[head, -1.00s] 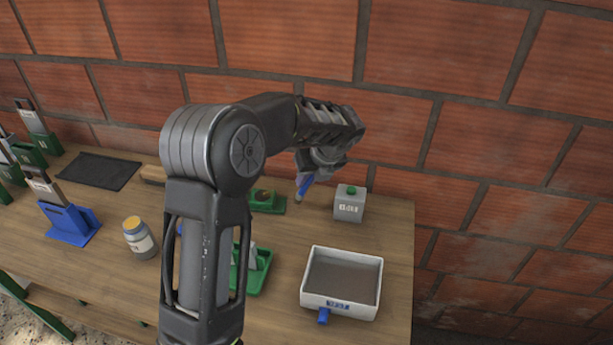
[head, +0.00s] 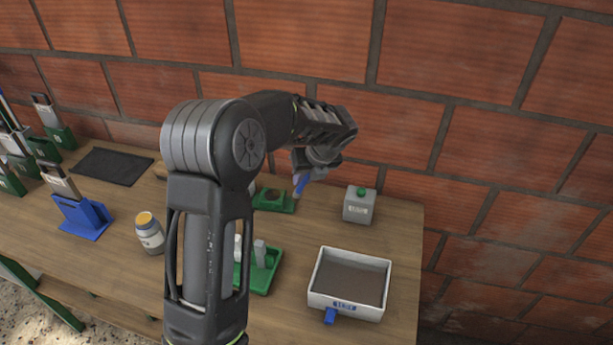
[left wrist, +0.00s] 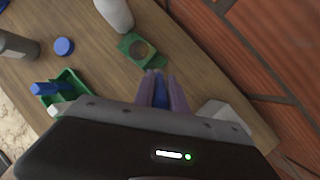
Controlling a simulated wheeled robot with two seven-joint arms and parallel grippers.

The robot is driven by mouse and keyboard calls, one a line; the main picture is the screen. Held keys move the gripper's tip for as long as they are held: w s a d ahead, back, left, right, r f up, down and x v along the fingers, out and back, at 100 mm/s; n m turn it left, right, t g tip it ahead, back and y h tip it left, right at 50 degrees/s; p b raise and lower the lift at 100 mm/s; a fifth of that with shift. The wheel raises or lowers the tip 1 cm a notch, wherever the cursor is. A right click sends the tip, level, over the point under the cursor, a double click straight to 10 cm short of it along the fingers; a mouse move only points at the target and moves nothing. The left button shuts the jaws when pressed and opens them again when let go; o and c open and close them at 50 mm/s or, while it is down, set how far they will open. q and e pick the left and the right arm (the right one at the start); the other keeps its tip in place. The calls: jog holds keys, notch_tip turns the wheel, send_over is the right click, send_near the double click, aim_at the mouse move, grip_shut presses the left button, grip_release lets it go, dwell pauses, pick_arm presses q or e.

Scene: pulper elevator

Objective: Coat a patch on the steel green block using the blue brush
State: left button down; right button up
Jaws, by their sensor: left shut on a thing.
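My left gripper (head: 312,165) is shut on the blue brush (head: 301,184), which points down toward the bench. In the left wrist view the blue brush (left wrist: 160,94) shows between my fingers (left wrist: 161,92). A green block (head: 288,206) with a round brownish patch lies near the wall, partly hidden behind my arm in the head view. In the left wrist view the green block (left wrist: 127,44) lies just beyond the fingertips. The brush is at the block's right end in the head view; I cannot tell whether its tip touches.
A grey container with a green cap (head: 359,206) stands right of the block. A white tray (head: 347,301) with brown contents sits at the front right. A green holder (head: 262,280), a yellow-lidded jar (head: 149,233) and a blue stand (head: 82,217) are on the bench.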

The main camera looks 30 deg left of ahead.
pick_arm(q)
jog(key=shift+a, duration=0.1)
jog(key=shift+s+a, duration=0.35)
jog(key=shift+a, duration=0.45)
jog(key=shift+s+a, duration=0.3)
jog(key=shift+a, duration=0.5)
jog(key=shift+f, duration=0.1)
jog(key=shift+w+a, duration=0.25)
jog(key=shift+w, duration=0.35)
jog(key=shift+d, duration=0.1)
jog(key=shift+w+d+r, duration=0.15)
jog(key=shift+w+d, duration=0.2)
jog(key=shift+d, duration=0.5)
jog(key=shift+w+d+r, duration=0.1)
jog(key=shift+w+d, duration=0.2)
jog(key=shift+d, duration=0.5)
